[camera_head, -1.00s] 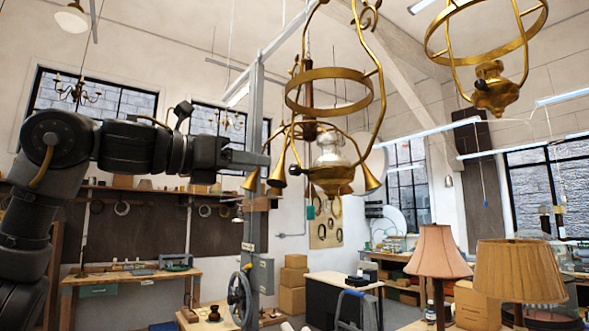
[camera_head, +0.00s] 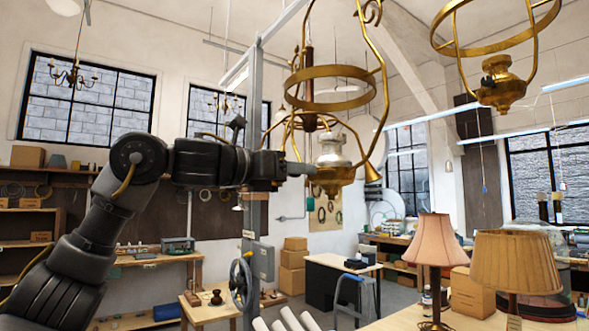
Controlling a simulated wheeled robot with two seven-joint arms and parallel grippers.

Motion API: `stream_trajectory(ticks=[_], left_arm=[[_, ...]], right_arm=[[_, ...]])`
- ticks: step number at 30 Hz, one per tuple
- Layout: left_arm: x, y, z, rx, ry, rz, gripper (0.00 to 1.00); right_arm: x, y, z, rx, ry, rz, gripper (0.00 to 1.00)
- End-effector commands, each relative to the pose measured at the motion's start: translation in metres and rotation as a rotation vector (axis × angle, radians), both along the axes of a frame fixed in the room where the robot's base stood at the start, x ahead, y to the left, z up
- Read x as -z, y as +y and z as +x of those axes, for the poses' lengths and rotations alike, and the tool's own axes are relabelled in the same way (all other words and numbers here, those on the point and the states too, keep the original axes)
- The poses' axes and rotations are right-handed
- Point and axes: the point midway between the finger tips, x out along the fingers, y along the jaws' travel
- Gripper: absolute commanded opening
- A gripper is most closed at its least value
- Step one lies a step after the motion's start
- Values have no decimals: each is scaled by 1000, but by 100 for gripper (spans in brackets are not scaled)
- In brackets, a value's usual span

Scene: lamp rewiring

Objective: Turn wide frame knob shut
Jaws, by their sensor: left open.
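A brass hanging lamp frame (camera_head: 330,101) with a broad ring hangs in the middle, with a brass and silvery burner pot (camera_head: 333,172) at its bottom. A second brass frame (camera_head: 475,45) hangs at the upper right, with a brass pot (camera_head: 501,88) and a small dark knob on its front. I cannot tell by the picture which frame is called wide. My left gripper (camera_head: 303,169) is open, seen nearly edge-on, with its fingertips just left of the middle frame's pot. Whether it touches the pot or a knob there is unclear. My right gripper is not in view.
A grey post (camera_head: 257,215) with a handwheel (camera_head: 241,284) stands behind my left gripper. Two shaded lamps, one pink (camera_head: 434,240) and one tan (camera_head: 515,262), stand at the lower right. A workbench (camera_head: 150,258) is at the left.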

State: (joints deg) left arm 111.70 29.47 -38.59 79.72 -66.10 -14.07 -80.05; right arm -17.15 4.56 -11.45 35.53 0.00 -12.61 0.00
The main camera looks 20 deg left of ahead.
Motion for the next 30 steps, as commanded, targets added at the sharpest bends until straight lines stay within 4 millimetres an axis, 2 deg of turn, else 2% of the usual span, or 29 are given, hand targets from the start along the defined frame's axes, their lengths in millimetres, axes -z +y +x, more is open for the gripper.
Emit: stream_trajectory(ticks=[1,10,20,30], left_arm=[[0,0,0,0,0,0,40],[0,0,0,0,0,0,0],[-1,0,0,0,27,-35,0],[0,0,0,0,179,-218,0]], right_arm=[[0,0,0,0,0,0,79],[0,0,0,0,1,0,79],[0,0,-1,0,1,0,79],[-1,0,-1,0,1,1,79]])
